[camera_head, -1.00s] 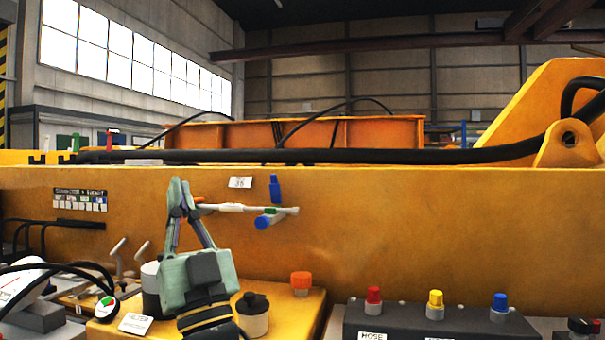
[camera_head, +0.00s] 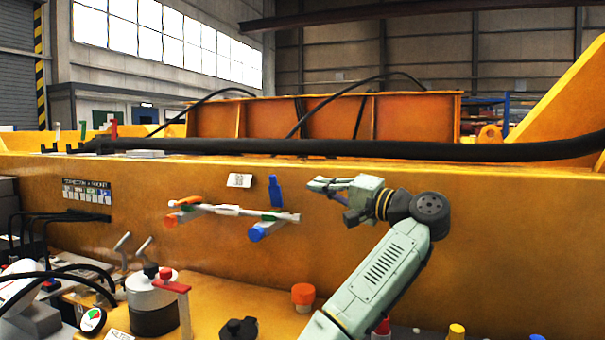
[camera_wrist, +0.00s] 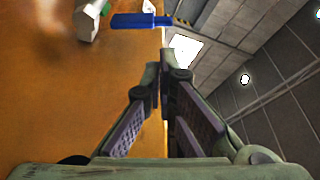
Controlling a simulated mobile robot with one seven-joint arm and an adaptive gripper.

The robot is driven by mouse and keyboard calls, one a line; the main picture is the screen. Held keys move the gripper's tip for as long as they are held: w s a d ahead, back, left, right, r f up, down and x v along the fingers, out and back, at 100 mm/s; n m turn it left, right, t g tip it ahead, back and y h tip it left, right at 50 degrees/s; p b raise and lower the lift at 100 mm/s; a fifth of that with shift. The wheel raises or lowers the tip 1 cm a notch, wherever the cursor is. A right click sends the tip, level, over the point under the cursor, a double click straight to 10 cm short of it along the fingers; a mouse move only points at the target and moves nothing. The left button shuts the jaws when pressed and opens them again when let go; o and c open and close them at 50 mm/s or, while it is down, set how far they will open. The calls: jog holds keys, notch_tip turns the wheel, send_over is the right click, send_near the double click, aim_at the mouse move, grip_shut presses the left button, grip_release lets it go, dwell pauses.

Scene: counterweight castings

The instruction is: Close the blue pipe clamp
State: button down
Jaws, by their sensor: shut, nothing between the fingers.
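A blue upright piece (camera_head: 276,192), which looks like the handle of the blue pipe clamp, stands just above the right part of a white pipe (camera_head: 228,210) on the yellow casting's side. It also shows in the wrist view (camera_wrist: 140,21). A blue round end (camera_head: 256,233) sticks out below the pipe, with a green patch near it. My gripper (camera_head: 320,187) is to the right of the blue piece, apart from it, pointing left. Its fingers are shut and empty, and they also show in the wrist view (camera_wrist: 159,80).
An orange-ended fitting (camera_head: 171,220) is at the pipe's left end. A white tag (camera_head: 239,181) is above the pipe. A black hose (camera_head: 350,148) runs along the casting's top. A silver canister (camera_head: 152,295) and an orange cap (camera_head: 303,294) stand below.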

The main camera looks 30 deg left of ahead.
aim_at(275, 192)
jog(key=a+p, duration=0.1)
jog(key=a, duration=0.2)
jog(key=a+r+p, duration=0.1)
jog(key=a, duration=0.2)
jog(key=a+p, duration=0.2)
jog(key=shift+w+a+r, duration=0.25)
jog(key=shift+w+a, duration=0.1)
jog(key=shift+a, duration=0.05)
jog(key=shift+w+a+f, duration=0.1)
jog(key=shift+a, duration=0.5)
jog(key=shift+d+f, duration=0.1)
jog(key=shift+f, duration=0.1)
